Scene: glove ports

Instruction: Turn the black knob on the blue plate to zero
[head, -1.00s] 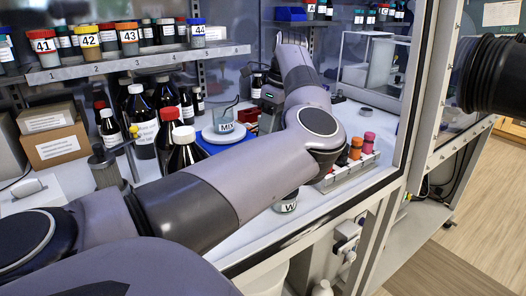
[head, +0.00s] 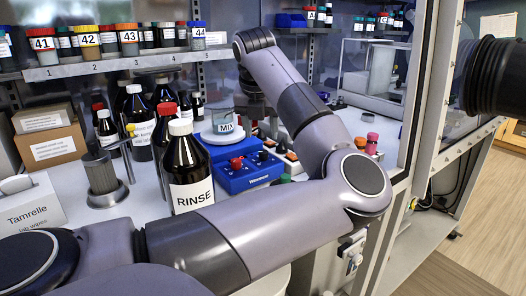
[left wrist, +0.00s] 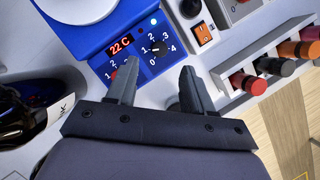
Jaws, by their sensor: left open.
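The blue plate (left wrist: 145,60) is in the left wrist view, with a red "22 C" display and a blue light. Its black knob (left wrist: 158,47) sits on a numbered dial right of the display; I cannot tell its exact setting. A red knob (left wrist: 112,74) is partly hidden behind a finger. My left gripper (left wrist: 159,70) is open and empty, its fingertips just short of the black knob in the picture; I see no contact. In the head view the blue plate (head: 245,178) stands behind the RINSE bottle. My right gripper is out of view.
The RINSE bottle (head: 188,170) stands near my left arm. The MIX beaker (head: 224,122) stands on the plate's white top. A rack of colored vials (left wrist: 262,68) and an orange switch (left wrist: 204,32) lie to the right of the gripper in the left wrist view.

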